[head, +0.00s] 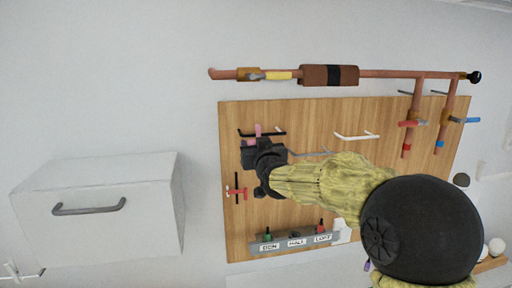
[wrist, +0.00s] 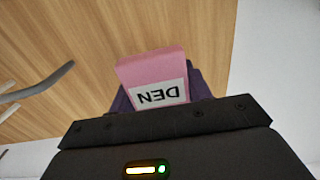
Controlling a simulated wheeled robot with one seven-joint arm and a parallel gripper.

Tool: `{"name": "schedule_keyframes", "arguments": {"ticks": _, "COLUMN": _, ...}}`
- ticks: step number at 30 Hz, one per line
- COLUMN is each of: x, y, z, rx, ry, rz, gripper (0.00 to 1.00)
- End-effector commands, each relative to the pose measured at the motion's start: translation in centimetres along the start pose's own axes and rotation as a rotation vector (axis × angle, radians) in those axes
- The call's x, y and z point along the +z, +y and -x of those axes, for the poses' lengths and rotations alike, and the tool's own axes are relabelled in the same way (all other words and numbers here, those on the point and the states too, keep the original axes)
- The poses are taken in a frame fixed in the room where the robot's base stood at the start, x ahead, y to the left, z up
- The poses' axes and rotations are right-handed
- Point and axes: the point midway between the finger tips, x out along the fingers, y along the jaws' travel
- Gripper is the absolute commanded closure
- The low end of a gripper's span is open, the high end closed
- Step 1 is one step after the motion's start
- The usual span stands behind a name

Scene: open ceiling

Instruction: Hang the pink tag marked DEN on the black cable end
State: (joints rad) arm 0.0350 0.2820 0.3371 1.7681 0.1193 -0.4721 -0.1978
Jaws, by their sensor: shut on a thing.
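The pink tag (wrist: 150,68) has a white label reading DEN, upside down in the wrist view. My gripper (wrist: 158,92) is shut on it, and the tag stands out past the fingers. In the head view the tag (head: 258,130) shows as a small pink strip at the tip of my gripper (head: 257,141), near the upper left of the wooden board. A thin black cable end (head: 276,132) shows just right of the tag there; I cannot tell whether they touch. In the wrist view a dark grey bent cable end (wrist: 42,82) lies left of the tag, apart from it.
The wooden board (head: 300,112) also bears a white cable end (head: 356,136) and a black one with a red piece (head: 236,192). A labelled rail (head: 294,242) runs below. Copper pipes (head: 390,73) run above. A white box (head: 100,200) stands at left.

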Motion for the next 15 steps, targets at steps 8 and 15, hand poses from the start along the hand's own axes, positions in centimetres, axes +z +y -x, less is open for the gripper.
{"name": "schedule_keyframes", "arguments": {"ticks": 8, "x": -0.01, "y": -0.01, "z": 0.01, "rx": 0.000, "ry": 0.000, "rz": 0.000, "gripper": 0.74}}
{"name": "schedule_keyframes", "arguments": {"ticks": 15, "x": 0.33, "y": -0.01, "z": 0.01, "rx": 0.000, "ry": 0.000, "rz": 0.000, "gripper": 0.74}}
